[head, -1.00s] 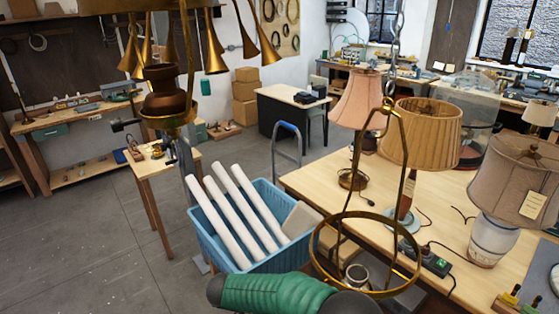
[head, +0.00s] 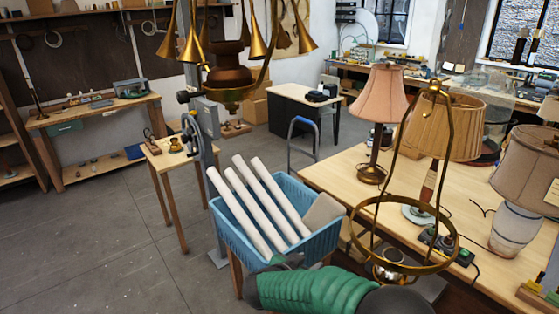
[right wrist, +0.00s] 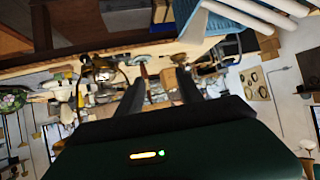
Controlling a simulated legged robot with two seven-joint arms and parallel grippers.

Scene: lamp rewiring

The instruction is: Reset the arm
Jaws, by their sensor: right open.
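My right arm, in a green sleeve, comes in at the bottom of the head view, in front of the blue bin (head: 322,243). In the right wrist view the two dark fingers of my right gripper (right wrist: 161,82) stand apart, with nothing seen held between them. The gripper end is mostly hidden in the head view. My left gripper is not in view. On the wooden workbench (head: 335,177) stand a pink-shaded lamp (head: 381,95), a pleated tan lamp (head: 445,125) and a beige lamp (head: 530,165) with a tag.
The blue bin holds several white tubes (head: 262,200). A brass ring frame (head: 452,262) hangs close in front of the workbench. A brass fixture (head: 230,85) with horns hangs at the top. A small wooden table (head: 165,160) stands left of the bin. Floor at left is clear.

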